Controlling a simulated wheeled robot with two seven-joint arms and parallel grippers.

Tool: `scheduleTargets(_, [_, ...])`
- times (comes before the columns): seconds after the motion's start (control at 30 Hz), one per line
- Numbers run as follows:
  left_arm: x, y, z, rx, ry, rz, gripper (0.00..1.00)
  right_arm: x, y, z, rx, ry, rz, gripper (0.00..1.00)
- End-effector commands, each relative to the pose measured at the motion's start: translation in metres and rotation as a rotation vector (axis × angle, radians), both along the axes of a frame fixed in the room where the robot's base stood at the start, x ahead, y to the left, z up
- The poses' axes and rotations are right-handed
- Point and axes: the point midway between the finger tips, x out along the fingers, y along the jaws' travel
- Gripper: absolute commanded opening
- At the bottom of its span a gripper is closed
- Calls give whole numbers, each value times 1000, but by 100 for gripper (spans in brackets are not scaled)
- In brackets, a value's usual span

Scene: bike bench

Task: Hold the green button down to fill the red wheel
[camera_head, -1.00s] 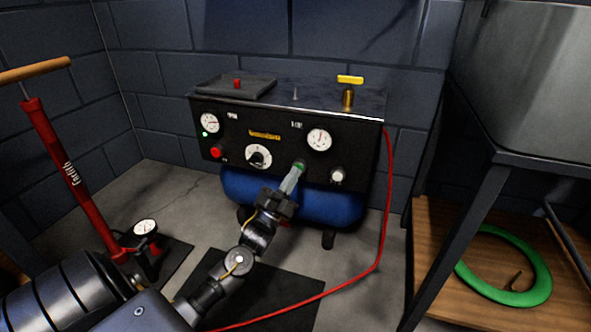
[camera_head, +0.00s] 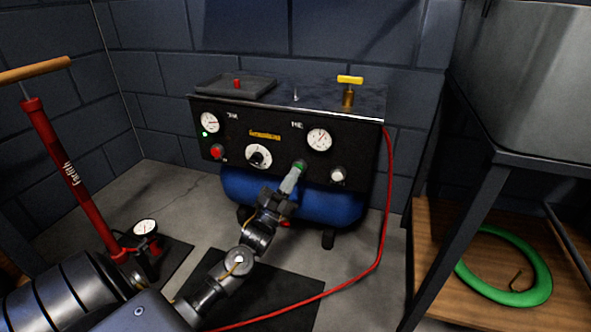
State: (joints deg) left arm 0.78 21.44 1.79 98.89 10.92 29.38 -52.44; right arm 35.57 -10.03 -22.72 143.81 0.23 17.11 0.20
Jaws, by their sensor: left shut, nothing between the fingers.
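The green button (camera_head: 299,165) is on the black front panel of the compressor (camera_head: 285,150), below the right-hand gauge (camera_head: 319,139). My left gripper (camera_head: 292,177) is shut and empty. Its fingertips are at the button, appear to touch it and cover its lower part. How far the button is pressed in cannot be told. A red hose (camera_head: 385,205) runs from the panel's right side down and along the floor to the lower left. I see no red wheel in this view. My right gripper is not in view.
A red button (camera_head: 216,152), a dial (camera_head: 258,156) and a pale knob (camera_head: 337,175) sit on the same panel. A yellow-handled valve (camera_head: 349,90) stands on top. A red floor pump (camera_head: 75,180) is at left. A green tyre (camera_head: 505,266) lies on the wooden shelf (camera_head: 435,235) at right.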

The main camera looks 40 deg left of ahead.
Motion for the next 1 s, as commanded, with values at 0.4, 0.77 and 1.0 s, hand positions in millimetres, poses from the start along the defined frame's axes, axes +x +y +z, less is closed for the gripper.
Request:
scheduleTargets(0.4, [-15, -5, 1, 0, 1, 1, 0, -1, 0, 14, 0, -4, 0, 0])
scheduleTargets(0.77, [-18, -6, 1, 0, 0, 0, 0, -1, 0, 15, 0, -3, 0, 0])
scheduleTargets(1.0, [-38, -14, 3, -1, 2, -2, 0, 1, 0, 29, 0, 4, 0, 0])
